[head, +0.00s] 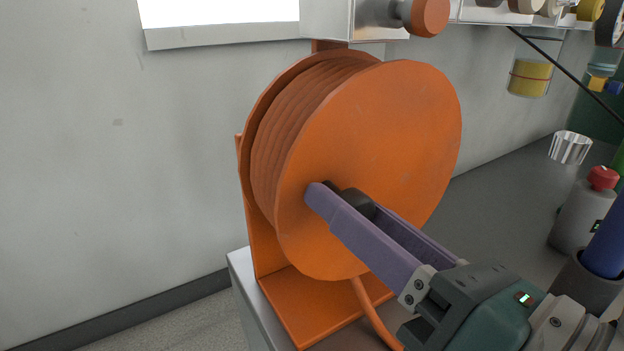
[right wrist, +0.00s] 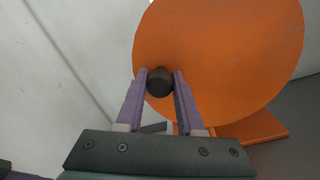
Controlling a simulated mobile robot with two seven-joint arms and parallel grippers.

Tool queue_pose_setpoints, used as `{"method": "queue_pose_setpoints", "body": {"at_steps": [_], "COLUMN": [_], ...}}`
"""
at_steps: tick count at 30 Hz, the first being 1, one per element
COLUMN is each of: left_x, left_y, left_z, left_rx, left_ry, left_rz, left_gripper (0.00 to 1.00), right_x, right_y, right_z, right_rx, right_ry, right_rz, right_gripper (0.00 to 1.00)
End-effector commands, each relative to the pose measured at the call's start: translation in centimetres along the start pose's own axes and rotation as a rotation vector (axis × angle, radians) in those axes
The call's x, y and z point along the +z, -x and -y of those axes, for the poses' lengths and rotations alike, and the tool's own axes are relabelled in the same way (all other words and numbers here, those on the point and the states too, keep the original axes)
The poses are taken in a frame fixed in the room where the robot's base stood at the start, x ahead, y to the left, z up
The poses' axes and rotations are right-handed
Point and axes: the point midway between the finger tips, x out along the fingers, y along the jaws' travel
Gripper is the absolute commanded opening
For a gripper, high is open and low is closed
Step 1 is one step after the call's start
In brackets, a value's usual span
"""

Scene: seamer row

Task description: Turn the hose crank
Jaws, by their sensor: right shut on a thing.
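The orange hose reel (head: 395,130) stands on an orange bracket, its round face turned toward the right. Orange hose (head: 290,125) is wound on its drum. The dark crank knob (head: 359,203) sticks out from the lower part of the reel's face. My right gripper (head: 345,196) has its purple fingers on either side of the knob and is shut on it. In the right wrist view the black knob (right wrist: 160,81) sits between the two fingertips (right wrist: 160,76), with the reel face (right wrist: 220,50) behind it. The crank's arm is not visible.
The orange bracket (head: 312,308) stands on a grey counter (head: 243,275). A metal box with an orange knob (head: 430,16) hangs above the reel. To the right are a grey container with a red top (head: 603,178) and a ribbed silver cup (head: 570,147). A pale wall is at left.

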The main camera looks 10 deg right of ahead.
Motion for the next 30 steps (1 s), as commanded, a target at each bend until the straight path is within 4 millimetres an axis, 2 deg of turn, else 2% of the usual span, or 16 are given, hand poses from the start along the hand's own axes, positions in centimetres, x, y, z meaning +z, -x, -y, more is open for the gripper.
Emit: {"method": "queue_pose_setpoints", "body": {"at_steps": [12, 13, 18, 21, 30], "left_x": [-0.06, -0.06, -0.06, -0.05, 0.06], "left_y": [0.04, 0.04, 0.04, 0.03, -0.2], "left_z": [-0.21, -0.2, -0.2, -0.18, 0.0], "left_rx": [0.006, 0.006, 0.006, 0.005, 0.0], "left_ry": [0.008, 0.008, 0.007, 0.007, 0.0], "left_rz": [-0.001, -0.001, -0.001, -0.001, 0.0], "left_gripper": [1.0, 1.0, 1.0, 1.0, 1.0], "right_x": [0.24, 0.24, 0.19, 0.17, 0.01], "right_y": [-0.04, -0.04, -0.03, -0.03, 0.31], "right_z": [-0.17, -0.17, -0.12, -0.09, 0.03], "right_rx": [0.004, 0.004, 0.003, 0.002, 0.001], "right_ry": [-0.005, -0.005, -0.005, -0.005, -0.005], "right_rz": [0.004, 0.004, 0.003, 0.003, 0.001], "right_gripper": [0.0, 0.38, 0.57, 0.66, 0.66]}}
